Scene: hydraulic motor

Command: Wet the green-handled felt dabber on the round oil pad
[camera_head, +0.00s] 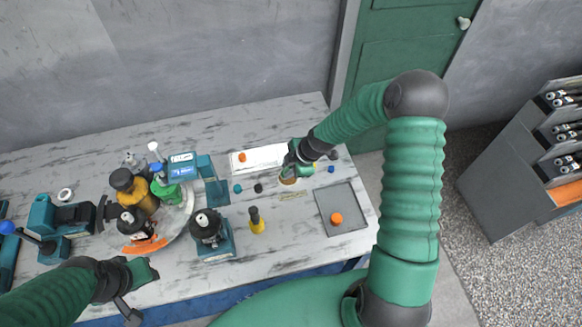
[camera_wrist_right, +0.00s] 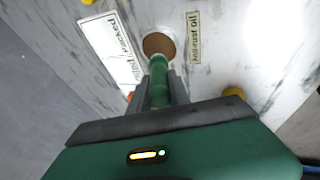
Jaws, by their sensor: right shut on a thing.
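My right gripper (camera_head: 294,163) is shut on the green-handled dabber, whose green handle (camera_wrist_right: 158,82) stands between the fingers in the right wrist view. The round brown oil pad (camera_wrist_right: 159,45) lies just beyond the handle's far end, which overlaps the pad's near edge in that view. The felt tip is hidden, and I cannot tell whether it touches the pad. In the head view the pad (camera_head: 288,180) shows partly below the right gripper. My left gripper (camera_head: 136,284) is over the table's front left edge, away from the pad; its jaws are not clear.
An "Anti-rust Oil" label (camera_wrist_right: 193,36) lies beside the pad. A white marked panel (camera_head: 262,158) is behind it, and a grey tray (camera_head: 342,222) with an orange knob is to the right.

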